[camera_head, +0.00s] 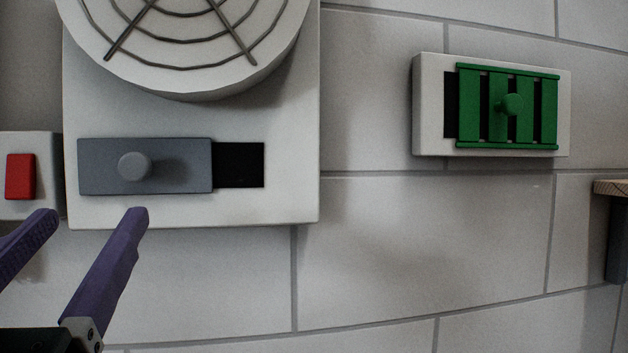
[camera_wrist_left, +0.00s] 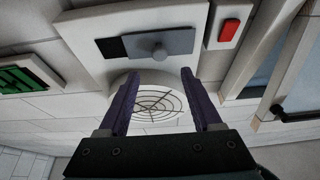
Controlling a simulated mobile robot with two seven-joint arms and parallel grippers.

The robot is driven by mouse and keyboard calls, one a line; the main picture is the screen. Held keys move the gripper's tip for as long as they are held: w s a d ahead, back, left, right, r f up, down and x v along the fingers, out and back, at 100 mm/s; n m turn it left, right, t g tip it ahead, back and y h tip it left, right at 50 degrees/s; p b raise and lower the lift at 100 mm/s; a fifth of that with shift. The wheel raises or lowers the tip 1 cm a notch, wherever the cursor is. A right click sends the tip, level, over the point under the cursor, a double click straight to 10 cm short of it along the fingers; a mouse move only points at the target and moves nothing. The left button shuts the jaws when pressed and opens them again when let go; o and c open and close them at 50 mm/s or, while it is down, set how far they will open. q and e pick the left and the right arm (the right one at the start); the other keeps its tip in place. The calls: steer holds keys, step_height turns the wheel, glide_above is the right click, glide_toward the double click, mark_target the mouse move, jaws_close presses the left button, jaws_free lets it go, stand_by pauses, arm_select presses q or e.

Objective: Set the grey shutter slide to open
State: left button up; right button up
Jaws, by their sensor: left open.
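The grey shutter slide (camera_head: 190,178) is a flat plate with a round knob (camera_head: 134,166), set on a white wall panel below a round fan grille. It sits toward the left in the head view, with a black opening (camera_head: 239,165) showing at its right. The slide also shows in the left wrist view (camera_wrist_left: 178,42), with the black opening to its left there. My left gripper (camera_head: 88,222) has purple fingers and is open and empty, below the slide and apart from it. It also shows in the left wrist view (camera_wrist_left: 158,78). My right gripper is not in view.
A red switch (camera_head: 20,177) on a white box is left of the panel. A green slatted slide (camera_head: 508,106) with a green knob is at the right on a white plate. A wooden shelf edge (camera_head: 611,188) is at the far right. The tiled wall between is bare.

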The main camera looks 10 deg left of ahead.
mark_target(133, 167)
arm_select(q)
steer(key=p+x, duration=0.1)
steer(key=x, duration=0.1)
steer(key=p+x, duration=0.1)
steer(key=x, duration=0.2)
steer(key=p+x, duration=0.1)
steer(key=x, duration=0.1)
steer(key=shift+w+a+r, duration=0.1)
steer(key=shift+w+r, duration=0.1)
steer(key=shift+r, duration=0.2)
steer(key=shift+w+a+r+p, duration=0.1)
steer(key=shift+w+a+p, duration=0.2)
steer(key=shift+w, duration=0.3)
steer(key=shift+d, duration=0.1)
jaws_close()
